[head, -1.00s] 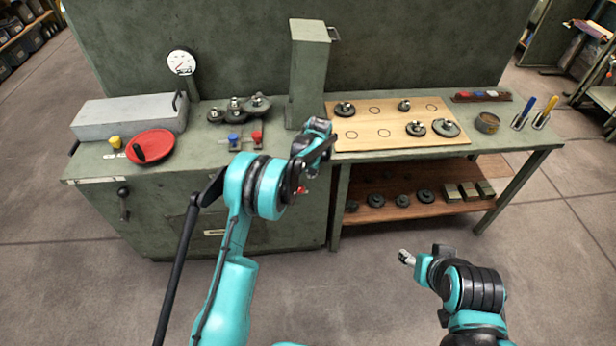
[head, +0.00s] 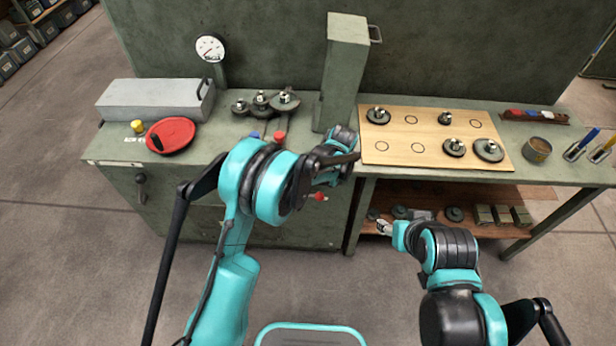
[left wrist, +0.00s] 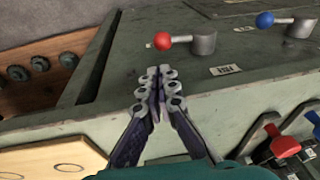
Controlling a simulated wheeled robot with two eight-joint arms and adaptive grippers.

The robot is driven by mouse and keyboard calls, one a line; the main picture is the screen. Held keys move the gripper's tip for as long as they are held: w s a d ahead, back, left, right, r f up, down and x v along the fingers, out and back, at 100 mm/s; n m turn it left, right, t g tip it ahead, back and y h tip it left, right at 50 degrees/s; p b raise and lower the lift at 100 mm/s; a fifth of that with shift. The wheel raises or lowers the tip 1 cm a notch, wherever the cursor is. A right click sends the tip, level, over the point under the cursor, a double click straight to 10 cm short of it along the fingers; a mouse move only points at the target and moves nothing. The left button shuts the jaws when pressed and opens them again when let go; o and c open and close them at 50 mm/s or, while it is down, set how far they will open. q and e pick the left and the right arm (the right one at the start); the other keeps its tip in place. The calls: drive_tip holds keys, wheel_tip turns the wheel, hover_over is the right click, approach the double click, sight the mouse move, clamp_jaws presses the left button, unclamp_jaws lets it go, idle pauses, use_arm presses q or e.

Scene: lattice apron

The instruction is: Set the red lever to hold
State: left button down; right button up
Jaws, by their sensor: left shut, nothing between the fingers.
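A red ball lever (left wrist: 162,41) on a grey hub sticks out of the cabinet's front face in the left wrist view; a red knob (head: 320,197) shows there in the head view. A label (left wrist: 225,70), too small to read, lies beside it. My left gripper (left wrist: 157,72) is shut and empty, its tips just short of the red ball and apart from it in the picture. In the head view my left gripper (head: 355,158) is by the bench edge. Another red handle (left wrist: 285,147) stands on the bench top. My right gripper (head: 383,227) hangs before the lower shelf; its fingers are too small to judge.
A blue ball lever (left wrist: 265,20) sits beside the red one. A blue handle (head: 254,135) stands on the bench top. A wooden board (head: 400,148) with weights, a green post (head: 345,70), a red disc (head: 172,134) and a grey box (head: 150,98) are on the bench.

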sight(323, 195)
use_arm(q)
drive_tip(key=b+x, duration=0.3)
drive_tip(key=x, duration=0.6)
drive_tip(key=shift+s+a+f, duration=0.1)
drive_tip(key=shift+f, duration=0.25)
drive_tip(key=shift+b, duration=0.3)
